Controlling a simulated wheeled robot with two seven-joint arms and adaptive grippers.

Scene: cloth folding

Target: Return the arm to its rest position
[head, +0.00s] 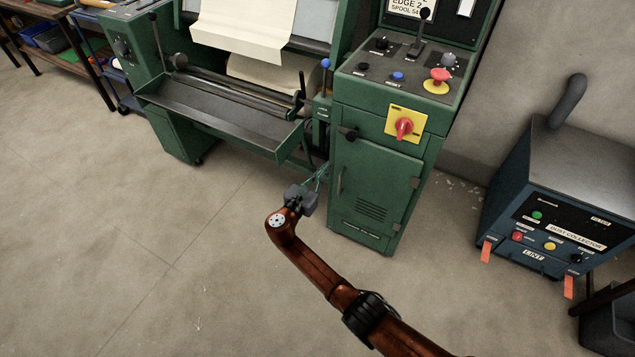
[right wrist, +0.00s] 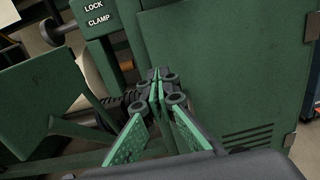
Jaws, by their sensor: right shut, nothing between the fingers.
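My right arm reaches up from the bottom right of the head view, and its gripper (head: 318,176) is in front of the green machine (head: 375,185), near the left edge of its cabinet. In the right wrist view the green-padded fingers of my right gripper (right wrist: 158,95) are shut with nothing between them. The cabinet door and the "LOCK CLAMP" label are close beyond the fingers. I cannot tell whether the fingertips touch the machine. My left gripper is not in view.
The machine's grey tray (head: 222,112) juts out left of the gripper, below the hanging cream cloth (head: 245,28). A blue dust collector (head: 550,200) stands at the right. A shelf with bins (head: 55,45) is at the far left. The floor at the lower left is clear.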

